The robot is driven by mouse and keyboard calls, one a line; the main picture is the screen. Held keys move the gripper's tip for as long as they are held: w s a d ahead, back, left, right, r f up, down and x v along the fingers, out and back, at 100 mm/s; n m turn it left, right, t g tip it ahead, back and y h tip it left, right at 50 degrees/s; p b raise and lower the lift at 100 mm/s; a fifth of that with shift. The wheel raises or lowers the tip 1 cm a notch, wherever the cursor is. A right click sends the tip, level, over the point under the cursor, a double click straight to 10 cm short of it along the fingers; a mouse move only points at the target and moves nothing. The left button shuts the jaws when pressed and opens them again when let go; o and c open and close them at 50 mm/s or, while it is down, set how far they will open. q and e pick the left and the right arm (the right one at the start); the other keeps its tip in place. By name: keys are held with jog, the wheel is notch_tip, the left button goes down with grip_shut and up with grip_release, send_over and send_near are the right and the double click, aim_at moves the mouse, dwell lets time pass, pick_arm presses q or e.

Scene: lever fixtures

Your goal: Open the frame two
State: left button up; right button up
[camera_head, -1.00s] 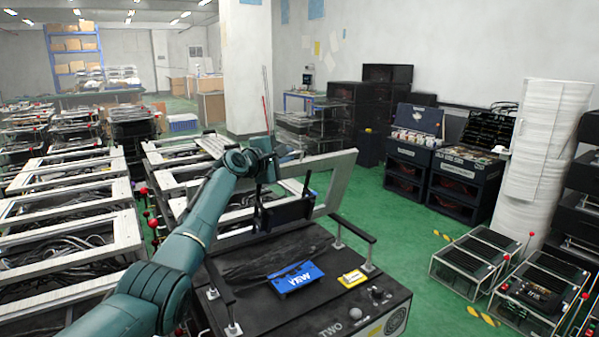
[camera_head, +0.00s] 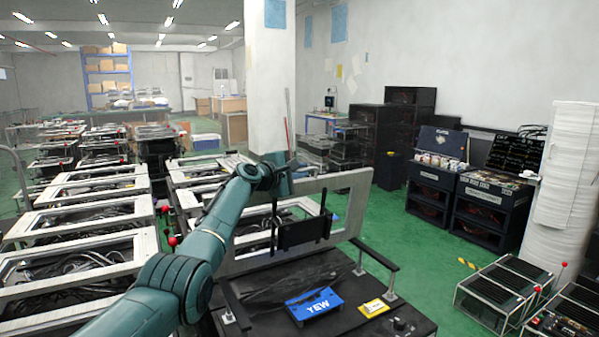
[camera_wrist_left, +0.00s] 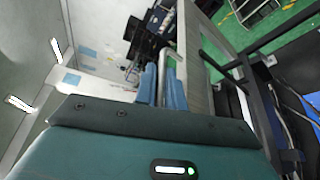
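Frame two (camera_head: 347,186) is a pale grey rectangular frame standing raised, near upright, at the back of a black box (camera_head: 262,320). A dark panel with two upright rods (camera_head: 303,232) shows in front of its opening. My left gripper (camera_head: 282,180) is at the frame's upper edge in the head view, with its fingertips hard to make out. In the left wrist view, its blue fingers (camera_wrist_left: 162,88) lie on both sides of a silvery bar beside the frame's pale face (camera_wrist_left: 196,70). My right gripper is not in view.
A blue YEW block (camera_head: 314,305) and a yellow tag (camera_head: 374,307) lie on the box top. A black rail (camera_head: 375,254) stands along its right side. Rows of similar frames (camera_head: 75,225) lie flat at left.

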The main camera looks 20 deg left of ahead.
pick_arm(q)
jog(key=shift+o, duration=0.5)
jog(key=shift+s, duration=0.1)
jog(key=b+v, duration=0.1)
jog(key=v, duration=1.2)
jog(key=shift+b, duration=0.3)
